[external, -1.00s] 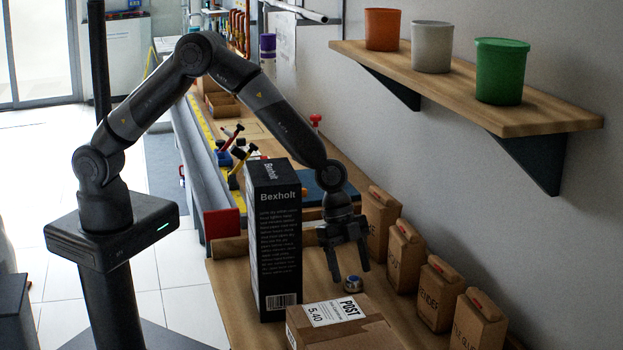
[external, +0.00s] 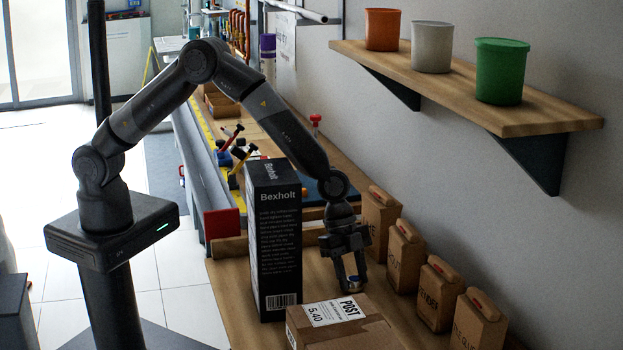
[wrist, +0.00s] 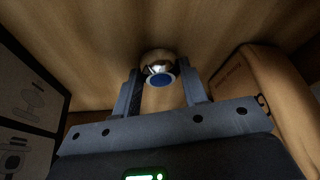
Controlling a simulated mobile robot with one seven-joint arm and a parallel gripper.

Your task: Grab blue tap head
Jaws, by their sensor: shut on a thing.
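The blue tap head is a small chrome knob with a blue disc on its end. In the wrist view the tap head (wrist: 159,66) sits between the tips of my two fingers. In the external view the tap head (external: 353,281) is mostly hidden by my fingers, low over the wooden bench (external: 228,285). My gripper (external: 355,286) points down and is shut on the tap head; it also shows in the wrist view (wrist: 161,78). I cannot tell whether the tap head still touches the bench.
A tall black Bexholt box (external: 275,240) stands close left of my gripper. A flat cardboard parcel (external: 345,327) lies in front. Several labelled brown paper bags (external: 437,293) line the wall at right. A shelf (external: 450,75) with three pots is above right.

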